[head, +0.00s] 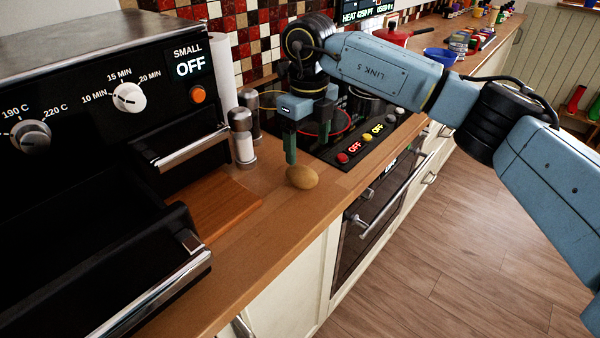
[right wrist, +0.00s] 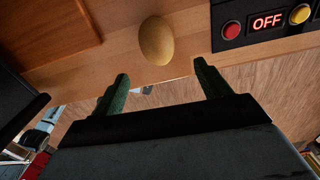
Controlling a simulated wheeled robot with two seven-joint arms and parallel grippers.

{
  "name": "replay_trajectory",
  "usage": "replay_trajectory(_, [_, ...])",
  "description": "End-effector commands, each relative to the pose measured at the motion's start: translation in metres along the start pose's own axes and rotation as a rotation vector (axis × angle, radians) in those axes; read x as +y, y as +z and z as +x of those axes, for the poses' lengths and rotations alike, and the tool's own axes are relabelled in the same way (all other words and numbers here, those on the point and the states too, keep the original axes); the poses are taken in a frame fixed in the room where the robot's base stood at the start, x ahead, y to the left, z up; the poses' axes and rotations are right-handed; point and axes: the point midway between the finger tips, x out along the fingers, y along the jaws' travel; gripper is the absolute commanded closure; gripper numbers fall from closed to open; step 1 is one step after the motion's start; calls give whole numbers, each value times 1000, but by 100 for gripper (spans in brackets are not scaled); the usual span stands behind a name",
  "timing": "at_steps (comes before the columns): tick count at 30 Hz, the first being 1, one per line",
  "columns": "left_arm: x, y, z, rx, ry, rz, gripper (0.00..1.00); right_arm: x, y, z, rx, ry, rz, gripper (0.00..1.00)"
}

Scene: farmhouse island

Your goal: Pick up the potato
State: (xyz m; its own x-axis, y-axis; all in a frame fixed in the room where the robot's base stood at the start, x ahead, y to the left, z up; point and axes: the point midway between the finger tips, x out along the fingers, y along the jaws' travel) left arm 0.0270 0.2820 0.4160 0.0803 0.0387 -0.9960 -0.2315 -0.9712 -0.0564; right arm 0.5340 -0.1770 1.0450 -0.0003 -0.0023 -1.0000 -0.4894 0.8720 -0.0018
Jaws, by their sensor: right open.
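A brown potato (head: 302,177) lies on the wooden counter, near its front edge, left of the cooktop controls. It also shows in the right wrist view (right wrist: 157,41), ahead of the fingers and roughly centred between them. My right gripper (head: 307,145) is above and just behind the potato in the head view. Its green fingers (right wrist: 163,90) are apart with nothing between them. The gripper does not appear to touch the potato. My left gripper is not in view.
A black oven (head: 100,110) with open drawers stands at left. A cutting board (head: 215,205) and shakers (head: 242,136) are near the potato. The cooktop (head: 345,125) lies behind my right gripper. A red pot (head: 398,32) stands farther back. Bare counter (head: 265,232) lies in front.

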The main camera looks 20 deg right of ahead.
Motion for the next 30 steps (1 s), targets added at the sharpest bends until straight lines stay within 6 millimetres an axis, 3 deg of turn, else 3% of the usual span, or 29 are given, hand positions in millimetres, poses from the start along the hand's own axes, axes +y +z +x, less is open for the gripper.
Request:
replay_trajectory(2, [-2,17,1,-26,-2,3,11,0,0,17,1,1,0,24])
replay_trajectory(5, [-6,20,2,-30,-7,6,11,0,0,30,0,2,1,24])
replay_trajectory(14, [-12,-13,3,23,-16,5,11,1,1,50,-1,2,1,24])
replay_trajectory(21, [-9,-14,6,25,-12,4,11,3,2,86,1,3,1,24])
replay_trajectory(30, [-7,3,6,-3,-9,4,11,2,3,92,-3,2,0,27])
